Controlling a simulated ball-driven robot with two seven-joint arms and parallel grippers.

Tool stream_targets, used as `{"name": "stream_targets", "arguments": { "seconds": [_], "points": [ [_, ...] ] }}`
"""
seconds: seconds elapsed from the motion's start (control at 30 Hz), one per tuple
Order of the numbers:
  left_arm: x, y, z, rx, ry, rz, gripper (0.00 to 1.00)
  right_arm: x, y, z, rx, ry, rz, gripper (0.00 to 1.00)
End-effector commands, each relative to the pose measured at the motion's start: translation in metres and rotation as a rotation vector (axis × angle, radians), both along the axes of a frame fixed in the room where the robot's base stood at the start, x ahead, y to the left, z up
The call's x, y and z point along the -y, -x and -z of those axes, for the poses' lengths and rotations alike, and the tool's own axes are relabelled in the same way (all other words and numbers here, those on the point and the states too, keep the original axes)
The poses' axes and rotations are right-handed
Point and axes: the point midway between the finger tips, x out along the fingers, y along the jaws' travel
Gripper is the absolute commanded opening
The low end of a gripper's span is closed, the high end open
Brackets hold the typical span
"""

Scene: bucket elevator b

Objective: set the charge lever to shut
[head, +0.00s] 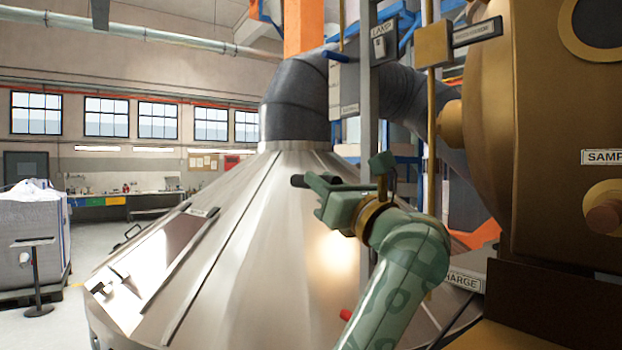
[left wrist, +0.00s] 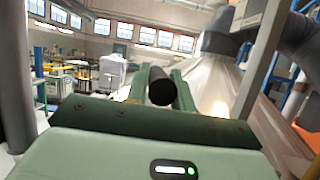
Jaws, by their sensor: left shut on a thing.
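My left gripper (head: 318,188), pale green, is in front of the steel cone in the head view. It is shut on a dark round handle (head: 298,181), whose end sticks out to the left of the fingers. In the left wrist view the black end of this handle (left wrist: 161,88) sits between the two green fingers (left wrist: 160,95). The rest of the lever is hidden, so I cannot tell its setting. A plate reading "HARGE" (head: 463,281), its start covered, is right of my left forearm. My right gripper is not in view.
The large steel cone (head: 245,250) with a grey elbow duct (head: 297,95) fills the middle. A brass-coloured housing (head: 550,130) stands close on the right. A red knob (head: 346,315) shows beside my forearm. Open floor lies left, near a wrapped pallet load (head: 30,235).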

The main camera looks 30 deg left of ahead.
Motion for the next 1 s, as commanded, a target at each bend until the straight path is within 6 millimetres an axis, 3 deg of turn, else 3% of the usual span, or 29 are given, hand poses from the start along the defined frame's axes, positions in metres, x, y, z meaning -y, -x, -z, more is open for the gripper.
{"name": "stream_targets", "arguments": {
  "seconds": [0.03, 0.2, 0.5, 0.6, 0.73, 1.0],
  "points": [
    [0.001, -0.009, -0.021, -0.04, -0.015, -0.002, 0.0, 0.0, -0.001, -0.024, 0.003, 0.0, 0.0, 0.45],
    [0.011, -0.041, -0.053, -0.183, -0.074, 0.001, 0.0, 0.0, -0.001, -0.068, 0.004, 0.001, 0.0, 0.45],
    [0.034, -0.095, -0.094, -0.438, -0.182, 0.003, 0.0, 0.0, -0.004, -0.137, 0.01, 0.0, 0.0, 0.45],
    [0.042, -0.113, -0.104, -0.432, -0.181, 0.001, 0.0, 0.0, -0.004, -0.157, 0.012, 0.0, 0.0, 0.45],
    [0.052, -0.136, -0.113, -0.527, -0.219, 0.003, 0.0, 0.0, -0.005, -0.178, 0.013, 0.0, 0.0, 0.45],
    [0.064, -0.166, -0.112, -0.661, -0.276, 0.003, 0.0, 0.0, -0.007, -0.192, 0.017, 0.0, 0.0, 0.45]
  ]
}}
